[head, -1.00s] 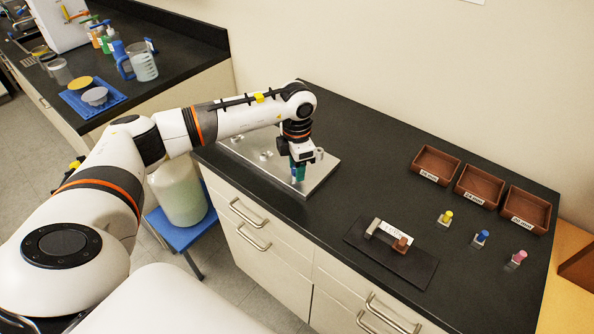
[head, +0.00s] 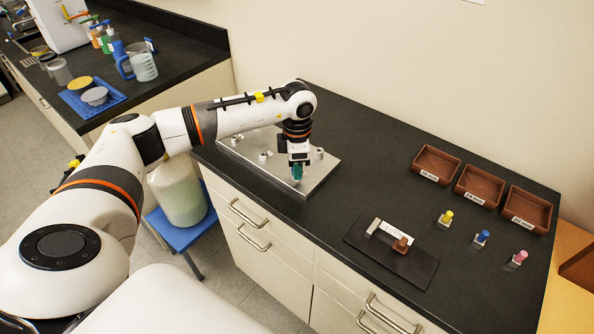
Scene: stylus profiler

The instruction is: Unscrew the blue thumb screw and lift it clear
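My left gripper (head: 297,175) points down over the front right corner of a flat metal plate (head: 315,181) on the dark bench. Its teal fingers are seen edge-on, one in front of the other, so the gap between them is hidden. A small pale bit shows at the fingertips, low over the plate. I cannot make out a blue thumb screw there; the fingers may hide it. Several silver fittings (head: 263,156) stand on the plate. A blue-topped small piece (head: 481,238) stands on the bench at the right, apart from the gripper. My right gripper is not in view.
Yellow-topped (head: 445,218) and pink-topped (head: 518,258) pieces stand beside the blue-topped one. Three brown trays (head: 437,164) line the back right. A dark mat (head: 409,272) holds a gauge-like fixture (head: 388,235). Bench space between plate and mat is clear.

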